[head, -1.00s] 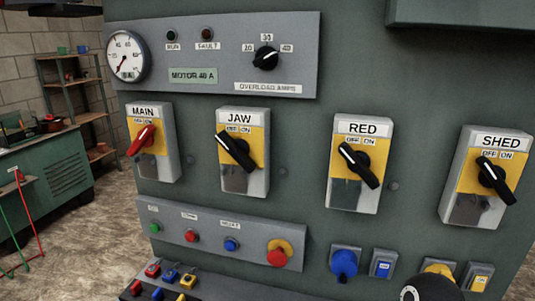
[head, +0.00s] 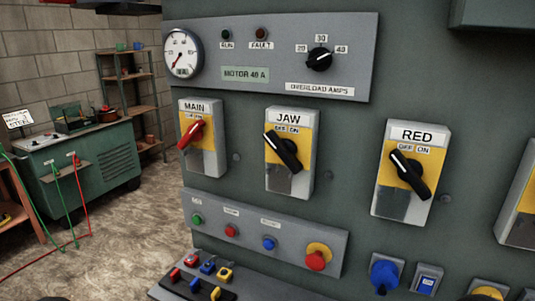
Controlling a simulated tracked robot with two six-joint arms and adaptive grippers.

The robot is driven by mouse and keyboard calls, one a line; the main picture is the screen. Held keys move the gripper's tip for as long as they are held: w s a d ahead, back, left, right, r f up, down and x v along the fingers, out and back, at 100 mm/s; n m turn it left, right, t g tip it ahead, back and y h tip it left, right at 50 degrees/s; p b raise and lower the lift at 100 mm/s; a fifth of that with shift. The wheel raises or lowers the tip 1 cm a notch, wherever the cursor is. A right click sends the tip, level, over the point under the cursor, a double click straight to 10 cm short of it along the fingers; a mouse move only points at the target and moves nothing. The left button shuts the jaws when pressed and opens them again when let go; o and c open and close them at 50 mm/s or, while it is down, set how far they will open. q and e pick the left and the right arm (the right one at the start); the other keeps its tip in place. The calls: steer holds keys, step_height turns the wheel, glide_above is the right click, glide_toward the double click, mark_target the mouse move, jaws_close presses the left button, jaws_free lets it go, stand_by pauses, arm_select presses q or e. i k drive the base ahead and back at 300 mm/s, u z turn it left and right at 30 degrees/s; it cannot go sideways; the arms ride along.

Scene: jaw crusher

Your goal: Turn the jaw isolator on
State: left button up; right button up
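The jaw isolator (head: 291,155) is a grey box with a yellow plate under a "JAW" label on the dark green panel, in the middle of the head view. Its black handle (head: 283,151) slants from upper left to lower right, its white-marked end up at the left, toward the OFF word. Neither of my grippers shows in this view.
The main isolator (head: 203,140), left, has a red handle slanting up right toward ON. The red isolator (head: 411,175), right, has its black handle's marked end toward OFF. Below is a push-button strip (head: 290,241). A green bench (head: 95,165) and floor lie left.

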mark_target(286, 149)
steer(key=u, duration=1.85)
steer(key=i, duration=0.1)
steer(key=z, duration=3.2)
steer(key=k, duration=1.15)
steer(key=u, duration=4.2)
steer(key=k, duration=0.1)
steer(key=z, duration=2.55)
steer(key=i, duration=1)
steer(key=z, duration=0.1)
